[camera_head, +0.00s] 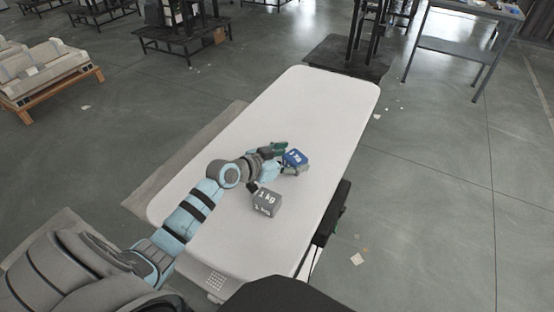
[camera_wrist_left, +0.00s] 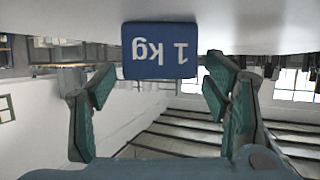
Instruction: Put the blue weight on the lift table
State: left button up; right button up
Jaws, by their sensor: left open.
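The blue weight (camera_head: 295,158), a small block with white lettering, sits on the white lift table (camera_head: 335,100). In the left wrist view the blue weight (camera_wrist_left: 159,51) reads "1 kg" upside down and lies ahead, between the lines of the two fingers. My left gripper (camera_head: 282,159) is open beside the blue weight, with its green finger pads apart; in the left wrist view the open gripper (camera_wrist_left: 160,105) has nothing between its pads. Whether a finger touches the weight cannot be told. My right gripper is not in view.
The far part of the table top is clear. A dark stand (camera_head: 350,55) is beyond the far end, and a wooden pallet (camera_head: 55,80) is at the left.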

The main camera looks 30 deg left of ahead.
pick_arm(q)
jog(key=p+v, duration=0.2)
jog(key=v, duration=0.7)
jog(key=shift+s+a+r+p, duration=0.1)
jog(key=shift+s+r+p, duration=0.15)
jog(key=shift+p, duration=0.1)
jog(key=shift+s+r, duration=0.1)
jog(key=shift+s, duration=0.2)
